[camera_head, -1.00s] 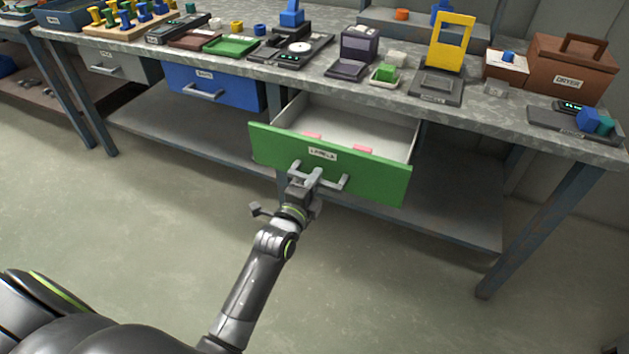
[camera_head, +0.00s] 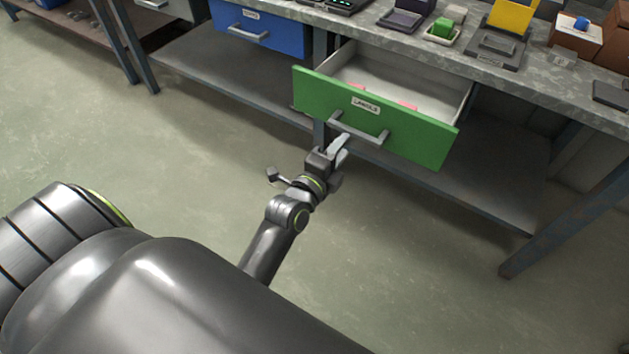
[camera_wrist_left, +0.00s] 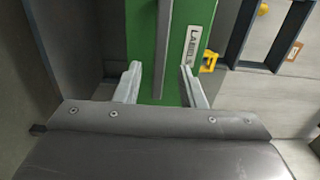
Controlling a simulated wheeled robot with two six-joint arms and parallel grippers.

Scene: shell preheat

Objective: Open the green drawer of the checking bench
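The green drawer (camera_head: 420,138) of the checking bench (camera_head: 440,59) stands pulled out, with its pale inside showing. Its front carries a white label and a grey bar handle (camera_head: 365,131). My left gripper (camera_head: 341,143) is at the lower left of the handle, just in front of the drawer front. In the left wrist view its two fingers (camera_wrist_left: 160,68) are spread apart, with the handle bar (camera_wrist_left: 164,40) seen between them and the green front (camera_wrist_left: 142,35) behind. The fingers do not close on the bar. My right gripper is not in view.
Pink items (camera_head: 407,106) lie in the drawer. A closed blue drawer (camera_head: 262,33) is to its left. A lower shelf (camera_head: 480,185) runs beneath, and a bench leg (camera_head: 560,220) stands at the right. The floor (camera_head: 420,270) in front is clear.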

